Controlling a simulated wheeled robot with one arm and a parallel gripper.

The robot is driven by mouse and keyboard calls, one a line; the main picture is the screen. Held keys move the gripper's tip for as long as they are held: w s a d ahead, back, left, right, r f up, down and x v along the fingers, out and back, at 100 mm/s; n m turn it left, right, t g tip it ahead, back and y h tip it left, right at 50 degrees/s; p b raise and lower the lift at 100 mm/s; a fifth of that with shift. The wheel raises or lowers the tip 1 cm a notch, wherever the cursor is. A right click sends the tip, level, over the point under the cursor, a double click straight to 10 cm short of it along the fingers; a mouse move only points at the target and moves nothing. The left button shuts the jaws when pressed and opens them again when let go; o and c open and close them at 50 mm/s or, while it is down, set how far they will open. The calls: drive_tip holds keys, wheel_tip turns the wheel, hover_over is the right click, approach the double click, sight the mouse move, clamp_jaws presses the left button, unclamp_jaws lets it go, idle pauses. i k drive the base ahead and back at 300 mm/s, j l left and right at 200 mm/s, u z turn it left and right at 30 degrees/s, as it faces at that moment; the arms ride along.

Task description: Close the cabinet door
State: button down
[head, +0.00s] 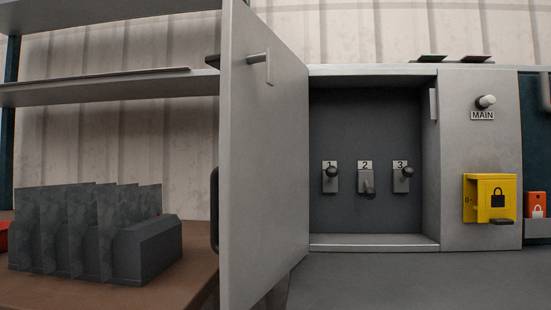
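The grey cabinet (374,241) stands in the middle of the head view with its front open. Inside, on the dark back wall, are three switches labelled 1, 2 and 3; the levers of 1 and 3 have their knobs up, and that of 2 points down. The cabinet door (262,170) is hinged on the left side and stands wide open, swung out toward me. A small handle (266,62) sits near its top. My gripper is not in the head view, and nothing is seen touching the door.
To the right are a knob marked MAIN (486,101), a yellow lock box (489,198) and an orange padlock tag (536,205). Left of the door, a rack of grey plates (147,250) stands on a brown table (180,287), below a shelf (100,89).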

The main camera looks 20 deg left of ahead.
sight(259, 228)
drive_tip(key=i+j, duration=0.1)
drive_tip(key=j, duration=1.15)
drive_tip(key=i+j, duration=0.15)
drive_tip(key=j, duration=0.45)
